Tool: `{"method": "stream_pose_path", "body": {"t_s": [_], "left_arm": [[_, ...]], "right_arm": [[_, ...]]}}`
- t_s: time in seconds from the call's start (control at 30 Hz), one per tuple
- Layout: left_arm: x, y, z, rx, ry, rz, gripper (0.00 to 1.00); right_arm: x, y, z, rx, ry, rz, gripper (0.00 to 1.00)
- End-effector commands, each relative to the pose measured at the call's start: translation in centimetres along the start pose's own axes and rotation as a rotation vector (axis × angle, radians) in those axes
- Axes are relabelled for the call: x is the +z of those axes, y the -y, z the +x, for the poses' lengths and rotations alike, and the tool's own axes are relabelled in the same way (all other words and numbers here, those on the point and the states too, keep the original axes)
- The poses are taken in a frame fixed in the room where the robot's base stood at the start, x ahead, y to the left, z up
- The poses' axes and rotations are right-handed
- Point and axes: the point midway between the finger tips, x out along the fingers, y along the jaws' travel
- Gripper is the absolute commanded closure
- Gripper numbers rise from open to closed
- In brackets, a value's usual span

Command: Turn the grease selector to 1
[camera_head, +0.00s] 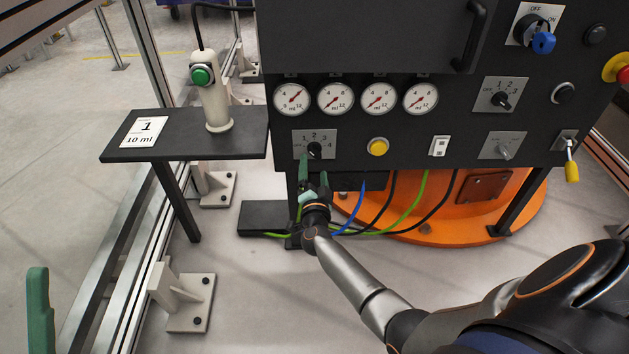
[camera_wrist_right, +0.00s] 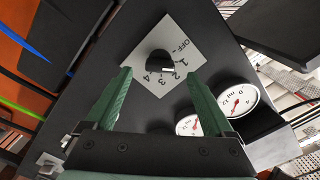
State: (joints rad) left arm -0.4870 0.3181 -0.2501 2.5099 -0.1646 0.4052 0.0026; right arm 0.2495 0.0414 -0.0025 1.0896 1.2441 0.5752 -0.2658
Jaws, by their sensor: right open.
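The grease selector is a black knob (camera_head: 315,150) on a grey plate marked OFF, 1, 2, 3 and 4, below the leftmost gauge. In the right wrist view the knob (camera_wrist_right: 159,63) shows a pale mark that seems to point near 2; I cannot tell exactly. My right gripper (camera_head: 313,172) is open and empty, just in front of and below the knob. In the wrist view its green fingers (camera_wrist_right: 159,76) spread either side of the knob, apart from it. A green finger of my left gripper (camera_head: 38,310) shows at the lower left edge, empty.
A row of gauges (camera_head: 379,98) sits above the selector. A yellow button (camera_head: 378,147), a white switch (camera_head: 439,146) and other selectors lie to the right. A side shelf (camera_head: 180,144) holds a card reading 1, 10 ml (camera_head: 144,132) and a green-buttoned post (camera_head: 214,95). Cables hang below.

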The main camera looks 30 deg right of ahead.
Motion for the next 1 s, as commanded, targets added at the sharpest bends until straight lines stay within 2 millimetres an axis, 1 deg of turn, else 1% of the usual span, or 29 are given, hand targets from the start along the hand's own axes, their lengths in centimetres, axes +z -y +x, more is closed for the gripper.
{"method": "stream_pose_path", "body": {"t_s": [0.03,0.2,0.3,0.4,0.57,1.0], "left_arm": [[-0.8,0.3,0.7,0.003,-0.003,0.008,0.5],[-1.8,0.7,1.5,0.007,-0.016,0.038,0.5],[-2.1,1.0,1.8,-0.002,-0.02,0.046,0.5],[-2.2,1.3,1.9,-0.013,-0.02,0.051,0.5],[-2.1,1.4,1.9,-0.015,-0.017,0.057,0.5],[-2.0,1.2,1.7,-0.011,-0.009,0.051,0.5]], "right_arm": [[-0.2,0.3,-1.3,0.003,0.003,0.0,0.12],[-0.2,0.2,-4.6,0.002,0.002,0.0,0.12],[0.0,0.1,-5.9,0.001,0.003,0.001,0.12],[0.0,0.1,-6.7,0.0,0.001,0.001,0.12],[0.0,0.0,-7.1,-0.001,0.0,0.0,0.12],[0.0,0.0,-7.1,-0.002,0.0,0.0,0.12]]}}
